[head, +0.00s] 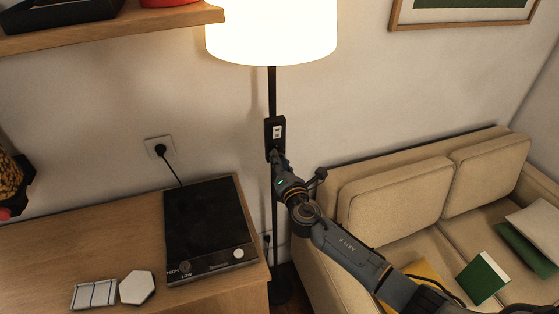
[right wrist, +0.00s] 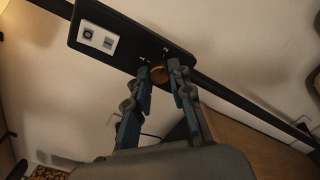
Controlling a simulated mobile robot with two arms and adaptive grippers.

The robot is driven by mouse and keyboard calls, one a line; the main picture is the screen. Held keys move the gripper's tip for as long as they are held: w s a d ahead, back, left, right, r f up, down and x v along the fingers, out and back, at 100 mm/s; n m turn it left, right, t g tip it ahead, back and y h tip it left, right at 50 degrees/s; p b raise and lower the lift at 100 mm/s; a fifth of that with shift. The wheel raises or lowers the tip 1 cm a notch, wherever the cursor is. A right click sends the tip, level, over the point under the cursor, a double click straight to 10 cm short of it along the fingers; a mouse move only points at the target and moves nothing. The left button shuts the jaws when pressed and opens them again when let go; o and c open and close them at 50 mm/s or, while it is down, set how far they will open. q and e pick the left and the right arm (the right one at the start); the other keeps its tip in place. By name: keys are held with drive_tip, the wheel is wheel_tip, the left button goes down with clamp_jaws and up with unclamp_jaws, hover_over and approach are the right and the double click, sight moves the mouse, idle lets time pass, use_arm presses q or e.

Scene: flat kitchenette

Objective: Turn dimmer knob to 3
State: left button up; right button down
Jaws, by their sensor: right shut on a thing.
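The dimmer box (head: 267,130) is a dark plate fixed on the black pole of the lit floor lamp (head: 270,30). The dimmer knob (right wrist: 158,75) is small, round and orange-brown, at the box's lower end. My right gripper (head: 277,157) reaches the box from below right. In the right wrist view the fingers of my right gripper (right wrist: 161,74) are shut on the knob, one on each side. The knob's setting cannot be read. My left gripper is not in view.
A wooden counter (head: 110,250) at the left holds a black hot plate (head: 205,220), a white hexagonal piece (head: 137,287) and a striped tile (head: 94,294). A beige sofa (head: 395,200) stands right of the lamp. A wooden shelf (head: 120,35) juts out at upper left.

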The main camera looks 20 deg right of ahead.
drive_tip(key=shift+m, duration=0.3)
drive_tip(key=shift+r+m+g+y+b, duration=0.15)
drive_tip(key=shift+m+b, duration=0.55)
drive_tip(key=shift+m, duration=2.9)
drive_tip(key=shift+r+m+g+y+b, duration=0.2)
drive_tip(key=shift+m+b, duration=0.45)
drive_tip(key=shift+m, duration=2.95)
drive_tip(key=shift+f, duration=0.15)
drive_tip(key=c, duration=1.2)
unclamp_jaws()
